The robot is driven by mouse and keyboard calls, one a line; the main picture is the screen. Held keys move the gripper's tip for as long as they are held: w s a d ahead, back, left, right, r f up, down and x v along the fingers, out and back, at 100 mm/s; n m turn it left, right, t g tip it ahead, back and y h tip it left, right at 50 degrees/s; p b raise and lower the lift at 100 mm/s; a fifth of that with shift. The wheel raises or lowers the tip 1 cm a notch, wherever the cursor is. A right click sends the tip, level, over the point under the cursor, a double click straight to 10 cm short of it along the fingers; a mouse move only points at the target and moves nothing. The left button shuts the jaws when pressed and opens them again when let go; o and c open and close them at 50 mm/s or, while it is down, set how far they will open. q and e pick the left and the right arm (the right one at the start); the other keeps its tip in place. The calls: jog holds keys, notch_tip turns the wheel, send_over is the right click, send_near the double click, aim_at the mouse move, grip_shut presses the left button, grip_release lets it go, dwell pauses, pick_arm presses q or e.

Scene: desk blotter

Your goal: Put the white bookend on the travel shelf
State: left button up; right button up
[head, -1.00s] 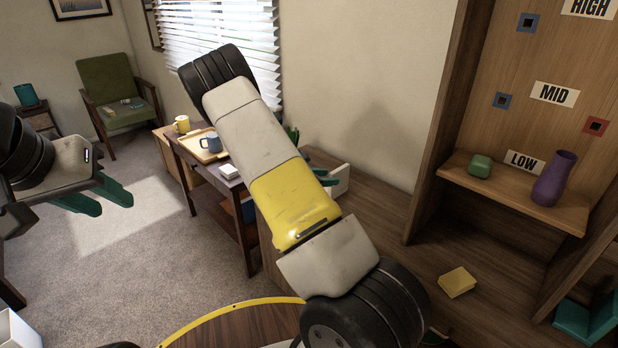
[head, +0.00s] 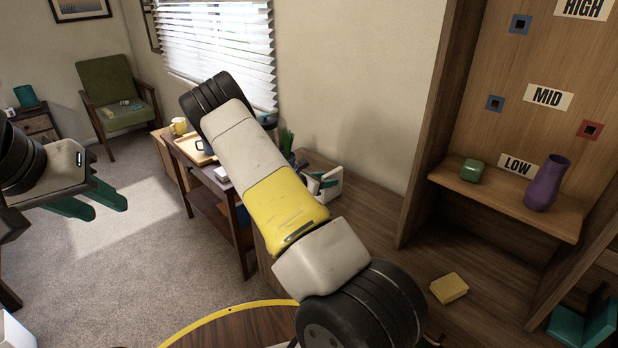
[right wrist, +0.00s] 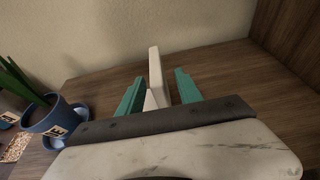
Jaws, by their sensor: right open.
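The white bookend (head: 333,185) stands on the wooden desk surface near the wall, partly hidden by my right arm in the head view. In the right wrist view, the bookend (right wrist: 156,75) rises upright between the two green fingers of my right gripper (right wrist: 160,84). The gripper is open, with a visible gap on the right side of the bookend. My left gripper (head: 108,211) is open and empty, over the carpet at the left. A shelf board (head: 500,198) below the LOW label holds a green box (head: 474,170) and a purple vase (head: 547,183).
A yellow block (head: 449,288) lies on the desk, and a teal bookend (head: 584,324) stands at the lower right. A potted plant (right wrist: 45,115) is left of my right gripper. The tall cabinet side (head: 432,120) stands between the bookend and the shelf board.

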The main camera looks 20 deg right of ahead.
aim_at(332, 195)
jog(key=x, duration=0.4)
jog(key=shift+w+f, duration=0.1)
jog(key=shift+f, duration=0.05)
grip_shut()
dwell(1.2)
